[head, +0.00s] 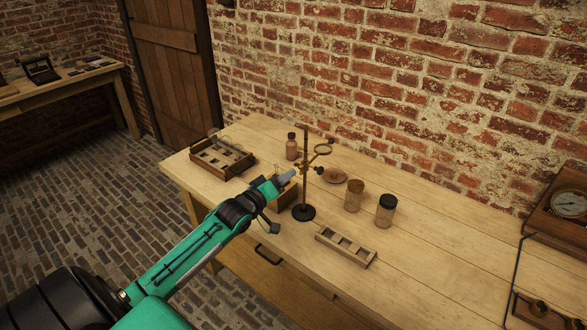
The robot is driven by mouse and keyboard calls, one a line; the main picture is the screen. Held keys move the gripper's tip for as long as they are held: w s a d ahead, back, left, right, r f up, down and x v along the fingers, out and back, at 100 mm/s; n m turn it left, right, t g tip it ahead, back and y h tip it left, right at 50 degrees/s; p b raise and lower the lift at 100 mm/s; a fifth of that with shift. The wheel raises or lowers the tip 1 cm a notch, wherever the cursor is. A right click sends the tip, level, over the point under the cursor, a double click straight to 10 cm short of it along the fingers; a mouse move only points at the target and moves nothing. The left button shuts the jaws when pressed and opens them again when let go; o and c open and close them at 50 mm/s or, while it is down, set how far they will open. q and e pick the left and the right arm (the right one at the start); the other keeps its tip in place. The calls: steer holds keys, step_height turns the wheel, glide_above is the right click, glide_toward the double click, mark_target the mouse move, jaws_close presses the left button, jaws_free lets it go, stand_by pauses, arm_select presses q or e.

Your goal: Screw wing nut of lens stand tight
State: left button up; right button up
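The lens stand (305,185) stands upright on the wooden table, with a round dark base and a thin vertical rod. A ring-shaped lens holder (323,149) sticks out to the right near its top. A small dark knob (319,170), perhaps the wing nut, shows just right of the rod below the ring. My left gripper (291,175) is just left of the rod, at about the knob's height. The gap to the rod is too small to judge, and I cannot tell if the fingers are open. My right gripper is out of view.
A compartmented wooden tray (222,172) sits at the table's left end. A brown bottle (291,147) stands behind the stand. Two jars, one open (353,196) and one dark-lidded (386,210), a small dish (336,175) and a slotted wooden rack (346,247) are to the right.

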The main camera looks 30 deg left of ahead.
arm_select(q)
steer(key=shift+w+d+p, duration=0.15)
steer(key=shift+w+p, duration=0.2)
steer(key=shift+w, duration=1.9)
jaws_close()
